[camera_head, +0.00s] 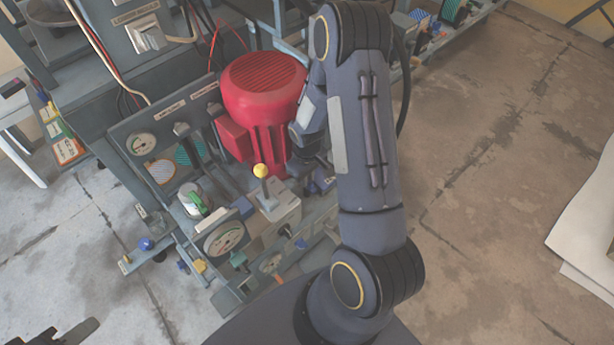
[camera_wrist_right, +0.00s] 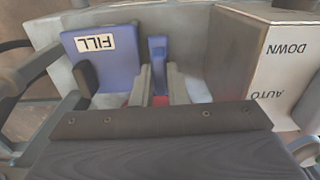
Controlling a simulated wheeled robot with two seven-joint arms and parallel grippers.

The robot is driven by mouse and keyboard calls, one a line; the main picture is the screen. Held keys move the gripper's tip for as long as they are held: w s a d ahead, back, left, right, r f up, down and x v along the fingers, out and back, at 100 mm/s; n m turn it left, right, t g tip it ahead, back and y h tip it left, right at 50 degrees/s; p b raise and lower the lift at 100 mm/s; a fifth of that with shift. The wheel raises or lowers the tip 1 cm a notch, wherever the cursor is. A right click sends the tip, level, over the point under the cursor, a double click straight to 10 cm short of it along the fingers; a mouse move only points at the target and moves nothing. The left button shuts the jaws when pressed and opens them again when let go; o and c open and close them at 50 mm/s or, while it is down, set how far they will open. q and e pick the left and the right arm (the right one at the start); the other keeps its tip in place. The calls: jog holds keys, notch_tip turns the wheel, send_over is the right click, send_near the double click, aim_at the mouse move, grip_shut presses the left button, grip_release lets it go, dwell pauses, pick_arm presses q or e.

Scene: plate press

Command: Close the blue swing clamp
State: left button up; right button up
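In the right wrist view the blue swing clamp (camera_wrist_right: 157,50) shows as a narrow upright blue piece. My right gripper (camera_wrist_right: 159,82) has its two grey fingers close along both sides of this piece, with no clear gap between. In the head view my right gripper and the part it is at are mostly hidden behind my own arm; a little dark blue shows at its lower end (camera_head: 322,182). My left gripper (camera_head: 55,335) is a dark shape cut off at the bottom left corner, away from the machine; its fingers cannot be made out.
A blue block labelled FILL (camera_wrist_right: 98,58) stands left of the clamp, and a pale box marked AUTO and DOWN (camera_wrist_right: 272,65) stands right. In the head view a red motor (camera_head: 263,92), a yellow-knobbed lever (camera_head: 261,171) and gauges (camera_head: 224,238) crowd the machine. Floor at right is open.

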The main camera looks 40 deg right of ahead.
jog(key=o, duration=0.4)
jog(key=shift+o, duration=0.2)
notch_tip(320, 180, up, 7)
jog(key=shift+p, duration=1)
jog(key=shift+r, duration=0.4)
